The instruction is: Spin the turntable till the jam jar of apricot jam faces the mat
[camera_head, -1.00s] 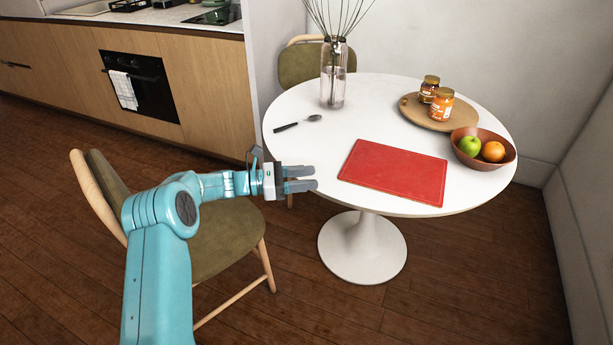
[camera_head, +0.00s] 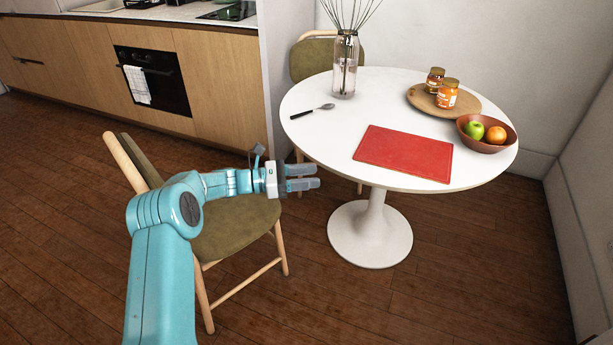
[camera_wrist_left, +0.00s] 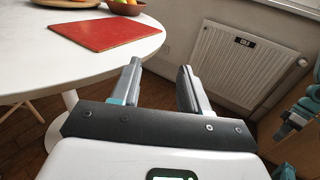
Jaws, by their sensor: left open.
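A round wooden turntable (camera_head: 468,106) lies on the far right part of the white table. Two jars with gold lids stand on it. The nearer jar (camera_head: 447,94) holds orange jam; the farther jar (camera_head: 434,80) looks darker. I cannot read their labels well enough to tell the flavours. The red mat (camera_head: 404,154) lies flat near the table's front edge, and also shows in the left wrist view (camera_wrist_left: 106,32). My left gripper (camera_head: 317,177) is open and empty, off the table's near left edge, well away from the turntable.
A brown bowl (camera_head: 487,143) with a green apple and an orange sits right of the mat, near the turntable. A chair (camera_head: 235,228) is beside my left arm.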

